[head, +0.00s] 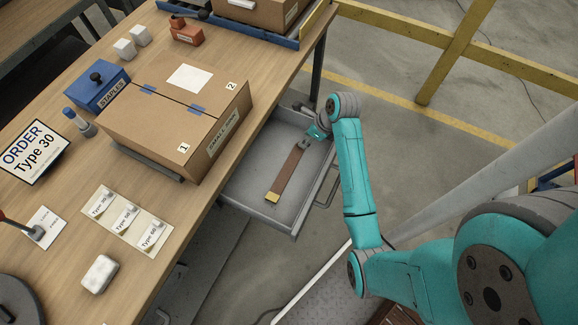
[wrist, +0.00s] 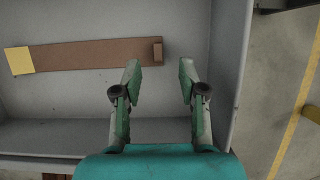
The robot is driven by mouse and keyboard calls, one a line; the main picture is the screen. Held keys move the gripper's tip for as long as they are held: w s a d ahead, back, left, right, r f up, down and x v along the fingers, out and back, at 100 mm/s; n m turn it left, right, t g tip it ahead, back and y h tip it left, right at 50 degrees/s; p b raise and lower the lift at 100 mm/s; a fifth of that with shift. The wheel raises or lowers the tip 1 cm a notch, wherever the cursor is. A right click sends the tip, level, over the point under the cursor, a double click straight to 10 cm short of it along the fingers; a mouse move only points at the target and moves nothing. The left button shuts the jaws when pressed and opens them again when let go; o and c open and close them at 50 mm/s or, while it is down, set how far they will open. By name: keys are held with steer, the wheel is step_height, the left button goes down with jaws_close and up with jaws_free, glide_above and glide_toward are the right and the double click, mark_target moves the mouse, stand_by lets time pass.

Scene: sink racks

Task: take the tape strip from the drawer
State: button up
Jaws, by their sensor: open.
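The brown tape strip (head: 287,170) lies flat on the floor of the open grey drawer (head: 240,185). In the head view my gripper (head: 305,143) is over the drawer by the strip's far end.
The drawer's side wall (wrist: 226,70) stands close to the right of my fingers. A large cardboard box (head: 165,130) sits on the table above the drawer's left side. A yellow railing (head: 400,30) stands beyond. Bare floor lies right of the drawer.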

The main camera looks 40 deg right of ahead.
steer(key=shift+x, duration=2.3)
steer(key=shift+a, duration=0.15)
jaws_close()
